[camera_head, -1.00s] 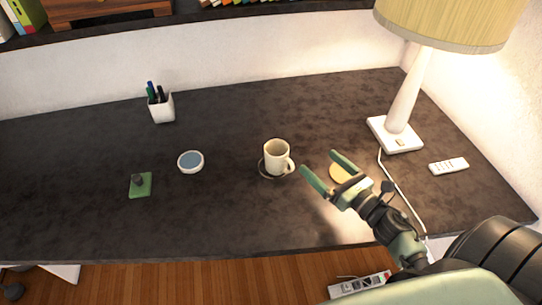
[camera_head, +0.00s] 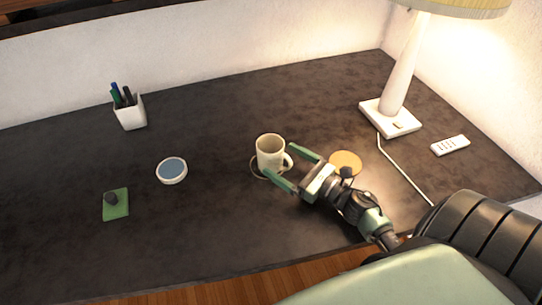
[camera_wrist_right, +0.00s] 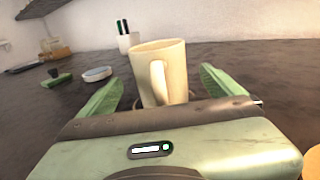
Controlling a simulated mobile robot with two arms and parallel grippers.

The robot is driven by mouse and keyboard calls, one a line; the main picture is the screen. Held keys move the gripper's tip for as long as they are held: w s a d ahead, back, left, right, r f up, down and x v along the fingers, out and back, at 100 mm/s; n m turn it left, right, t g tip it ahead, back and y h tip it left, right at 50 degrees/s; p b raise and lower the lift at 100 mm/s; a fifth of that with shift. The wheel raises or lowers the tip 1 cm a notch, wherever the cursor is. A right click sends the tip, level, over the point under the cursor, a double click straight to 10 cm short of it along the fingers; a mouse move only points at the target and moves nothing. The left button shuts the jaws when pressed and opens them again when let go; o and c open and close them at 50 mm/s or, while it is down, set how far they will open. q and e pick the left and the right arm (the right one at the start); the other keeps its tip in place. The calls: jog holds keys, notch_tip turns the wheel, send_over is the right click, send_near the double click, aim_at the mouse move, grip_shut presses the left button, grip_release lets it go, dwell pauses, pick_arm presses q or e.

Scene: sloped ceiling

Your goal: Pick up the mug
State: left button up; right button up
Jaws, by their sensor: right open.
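A cream mug (camera_head: 270,151) stands upright on a dark saucer (camera_head: 256,172) near the middle of the desk. Its handle points right, toward my right gripper. My right gripper (camera_head: 291,168) is open, with its green fingertips close to the mug's near right side. In the right wrist view the mug (camera_wrist_right: 160,70) stands ahead, between the two open fingers (camera_wrist_right: 165,92), with its handle facing the camera. I cannot tell whether either finger touches it. My left gripper is not in view.
An orange disc (camera_head: 346,160) lies beside my right gripper. A pen cup (camera_head: 130,112), a small round dish (camera_head: 171,171) and a green pad with a dark knob (camera_head: 116,205) are at the left.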

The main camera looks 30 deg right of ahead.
aim_at(282, 159)
jog(key=p+x, duration=0.1)
jog(key=x, duration=0.3)
jog(key=shift+r, duration=0.1)
jog(key=shift+w+a, duration=0.15)
jog(key=shift+w, duration=0.3)
jog(key=shift+s, duration=0.1)
jog(key=c, duration=1.8)
